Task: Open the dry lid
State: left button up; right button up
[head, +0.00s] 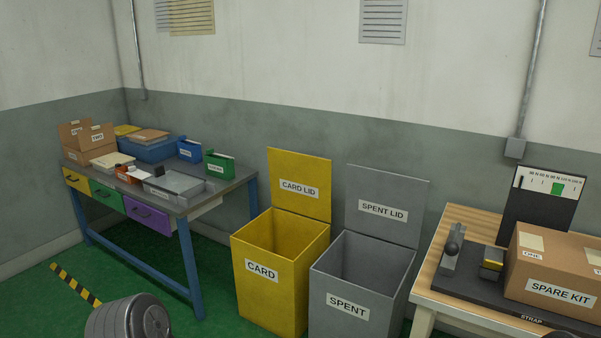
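No lid with a readable "dry" label shows in the head view. The lids with readable labels are the yellow card lid (299,170) and the grey spent lid (386,190). Each stands upright at the back of its open bin, the yellow card bin (285,300) and the grey spent bin (335,322). Small labels on the blue and green containers on the left table are too small to read. Neither gripper is in view; a grey, rounded part that looks like my arm shows at the bottom left.
A blue-legged table (236,180) on the left carries cardboard boxes (88,142), a blue box (151,149), a green bin (219,166) and a grey tray (172,186). A wooden table (425,282) on the right holds a spare kit carton (550,270).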

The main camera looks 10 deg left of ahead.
aim_at(159, 171)
jog(key=i+j, duration=0.2)
jog(key=j, duration=0.2)
jog(key=i+j+z, duration=0.15)
jog(key=j, duration=0.25)
jog(key=i+j, duration=0.2)
jog(key=j, duration=0.25)
jog(key=i+j+z, duration=0.1)
jog(key=j, duration=0.3)
jog(key=i+j, duration=0.25)
jog(key=j, duration=0.2)
jog(key=i+j+z, duration=0.15)
jog(key=j, duration=0.3)
jog(key=i+j, duration=0.15)
jog(key=j, duration=0.3)
jog(key=i+j+z, duration=0.1)
jog(key=j, duration=0.35)
jog(key=i+j, duration=0.1)
jog(key=j, duration=0.25)
jog(key=i+j, duration=0.15)
jog(key=j, duration=0.2)
jog(key=i+j+z, duration=0.1)
jog(key=j, duration=0.25)
jog(key=i+j, duration=0.15)
jog(key=j, duration=0.2)
